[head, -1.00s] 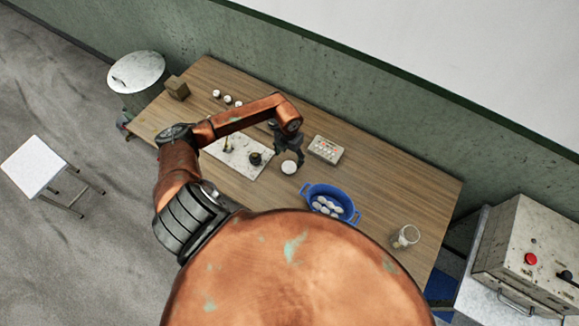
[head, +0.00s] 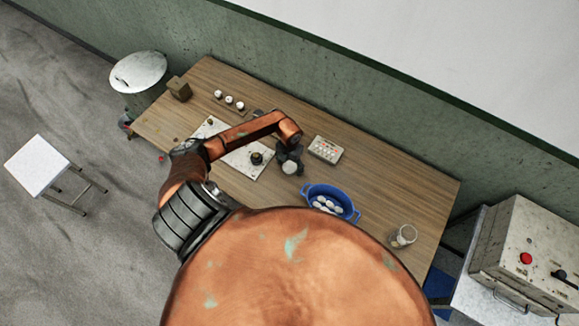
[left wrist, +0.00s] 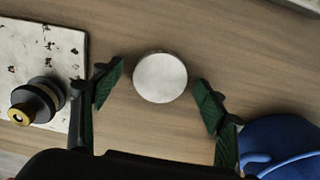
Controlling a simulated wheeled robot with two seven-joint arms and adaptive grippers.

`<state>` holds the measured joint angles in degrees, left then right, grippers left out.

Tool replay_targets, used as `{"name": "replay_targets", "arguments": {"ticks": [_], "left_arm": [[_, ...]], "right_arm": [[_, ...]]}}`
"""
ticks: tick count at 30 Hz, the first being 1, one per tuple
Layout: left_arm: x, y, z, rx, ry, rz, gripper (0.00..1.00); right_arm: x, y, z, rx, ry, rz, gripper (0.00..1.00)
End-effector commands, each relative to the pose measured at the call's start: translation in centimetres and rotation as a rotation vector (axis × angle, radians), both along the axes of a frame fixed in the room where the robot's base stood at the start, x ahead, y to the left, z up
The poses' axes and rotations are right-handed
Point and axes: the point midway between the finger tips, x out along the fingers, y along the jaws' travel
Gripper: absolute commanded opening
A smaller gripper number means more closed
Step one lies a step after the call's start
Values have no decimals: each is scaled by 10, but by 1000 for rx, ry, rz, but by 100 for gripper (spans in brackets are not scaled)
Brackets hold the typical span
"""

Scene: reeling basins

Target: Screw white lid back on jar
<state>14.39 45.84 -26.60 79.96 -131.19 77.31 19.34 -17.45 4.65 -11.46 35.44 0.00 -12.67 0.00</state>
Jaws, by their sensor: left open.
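The white lid (head: 289,168) is a round, pale disc at the middle of the wooden table. In the left wrist view the lid (left wrist: 160,78) shows from above, between the two green-padded fingers. My left gripper (head: 289,160) is open over it, with a gap between each finger and the lid. I cannot tell the exact height of the fingers above the table. A clear glass jar (head: 405,235) stands near the table's right end, apart from the gripper. My right gripper is not in view.
A blue basin (head: 330,187) with several white pieces stands right of the lid. A button panel (head: 325,149) lies behind. A speckled board (head: 218,128) with a dark spool-like piece (head: 256,158) is at left. Bare wood lies between basin and jar.

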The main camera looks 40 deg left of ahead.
Motion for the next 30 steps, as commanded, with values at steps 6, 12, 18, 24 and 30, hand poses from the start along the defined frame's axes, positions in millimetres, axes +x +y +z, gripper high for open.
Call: {"name": "replay_targets", "arguments": {"ticks": [6,12,18,24,30], "left_arm": [[0,0,0,0,0,0,67],[0,0,0,0,0,0,56],[0,0,1,0,0,0,42],[0,0,1,0,0,0,36],[0,0,2,0,-1,0,36]], "right_arm": [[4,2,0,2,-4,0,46],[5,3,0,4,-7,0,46],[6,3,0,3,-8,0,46],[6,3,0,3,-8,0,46],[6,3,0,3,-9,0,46]]}}
